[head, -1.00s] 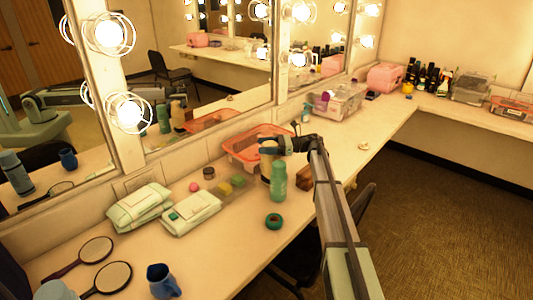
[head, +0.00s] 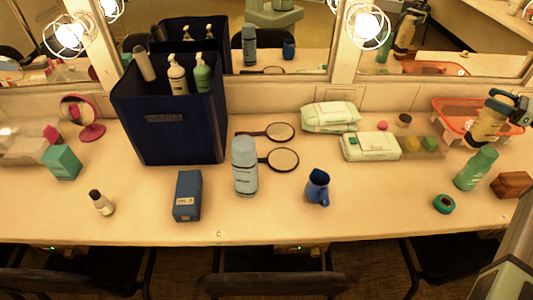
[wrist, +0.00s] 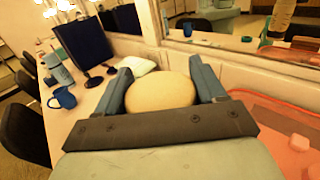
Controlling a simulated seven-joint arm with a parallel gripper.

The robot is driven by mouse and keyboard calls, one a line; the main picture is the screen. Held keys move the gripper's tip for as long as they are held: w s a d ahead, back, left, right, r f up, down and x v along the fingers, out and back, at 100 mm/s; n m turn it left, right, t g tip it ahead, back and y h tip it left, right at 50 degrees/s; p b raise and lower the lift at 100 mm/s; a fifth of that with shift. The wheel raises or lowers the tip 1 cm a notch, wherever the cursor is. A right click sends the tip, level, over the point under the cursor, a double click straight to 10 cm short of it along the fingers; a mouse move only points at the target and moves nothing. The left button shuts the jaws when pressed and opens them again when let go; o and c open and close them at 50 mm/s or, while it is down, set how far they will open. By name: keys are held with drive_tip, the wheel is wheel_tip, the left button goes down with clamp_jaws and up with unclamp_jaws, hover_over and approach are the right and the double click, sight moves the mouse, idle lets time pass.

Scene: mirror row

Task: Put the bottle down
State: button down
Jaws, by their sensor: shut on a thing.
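The tan bottle (head: 487,125) is at the right of the head view, between the jaws of my gripper (head: 500,108). It is slightly tilted in the picture, in front of the orange tray (head: 450,103). Whether its base touches the counter is hard to tell. In the wrist view its rounded tan surface (wrist: 160,92) fills the space between the two fingers of my gripper (wrist: 162,80), and the rest of it is hidden. A green bottle (head: 476,169) stands nearer the front, close to it.
A green tape roll (head: 444,204) and a brown block (head: 512,185) flank the green bottle. Wipe packs (head: 370,147), a blue mug (head: 318,187), a light-blue can (head: 244,166), hand mirrors (head: 282,160) and a navy bin (head: 170,130) occupy the counter. Bare counter shows along the front centre.

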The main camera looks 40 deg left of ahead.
drive_tip(key=s+a+n+g, duration=0.25)
drive_tip(key=s+a, duration=0.35)
drive_tip(key=a, duration=0.6)
drive_tip(key=s+a+n+g, duration=0.1)
drive_tip(key=s+a+g, duration=0.3)
drive_tip(key=a, duration=0.9)
drive_tip(key=s+a, duration=0.5)
drive_tip(key=s, duration=0.4)
drive_tip(key=s+a+h, duration=0.1)
drive_tip(key=s+a, duration=0.3)
drive_tip(key=s, duration=0.5)
drive_tip(key=s+a, duration=0.5)
drive_tip(key=s, duration=0.5)
drive_tip(key=w+d+f+m+t+y, duration=0.1)
drive_tip(key=w+f+m+t, duration=0.2)
drive_tip(key=f+t, duration=0.4)
drive_tip(key=shift+w+d+f+m, duration=0.15)
drive_tip(key=shift+w+f+m, duration=0.15)
drive_tip(key=shift+f, duration=1.2)
